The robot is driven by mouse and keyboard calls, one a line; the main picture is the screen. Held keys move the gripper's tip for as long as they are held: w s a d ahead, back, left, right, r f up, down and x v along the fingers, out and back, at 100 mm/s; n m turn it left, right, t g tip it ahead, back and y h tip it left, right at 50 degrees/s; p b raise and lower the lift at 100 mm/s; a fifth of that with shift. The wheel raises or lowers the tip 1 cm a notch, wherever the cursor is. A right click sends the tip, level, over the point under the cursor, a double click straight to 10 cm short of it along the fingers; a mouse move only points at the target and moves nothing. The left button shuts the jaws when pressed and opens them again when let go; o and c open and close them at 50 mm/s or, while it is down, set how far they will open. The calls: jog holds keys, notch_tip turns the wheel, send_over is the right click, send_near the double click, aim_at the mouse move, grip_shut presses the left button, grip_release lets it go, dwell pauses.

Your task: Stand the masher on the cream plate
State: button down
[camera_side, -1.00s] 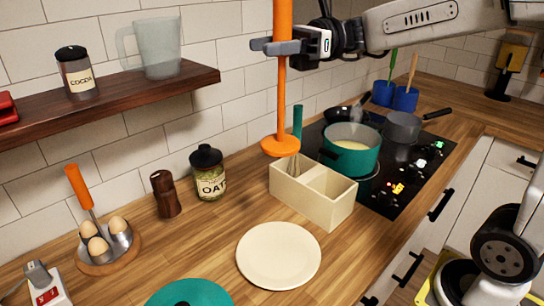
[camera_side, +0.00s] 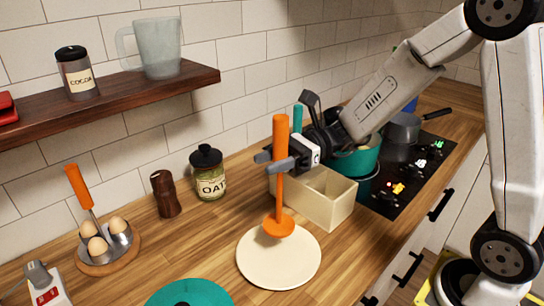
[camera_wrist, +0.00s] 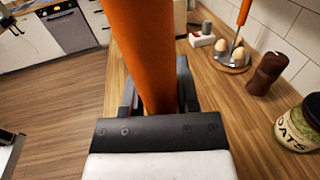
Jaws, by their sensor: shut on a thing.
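The orange masher (camera_side: 280,190) is upright in the side view, its round foot down over the far part of the cream plate (camera_side: 272,270). I cannot tell whether the foot touches the plate or hangs just above it. In the wrist view the masher's orange handle (camera_wrist: 140,45) rises between the fingers of my gripper (camera_wrist: 158,100) and hides the plate. The plate lies flat on the wooden counter, and the rest of its surface is bare.
A teal round thing (camera_side: 190,293) is at the front left. The oats jar (camera_side: 208,178), brown mill (camera_side: 165,195) and egg holder (camera_side: 105,245) stand along the left. A teal pot (camera_side: 358,162) is on the stove.

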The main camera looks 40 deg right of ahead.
aim_at(282, 178)
jog(key=shift+f, duration=4.2)
jog(key=shift+c, duration=1.7)
grip_release()
jog(key=s+d, duration=0.2)
jog(key=d, duration=0.9)
jog(key=shift+s+d, duration=0.2)
jog(key=shift+d, duration=0.2)
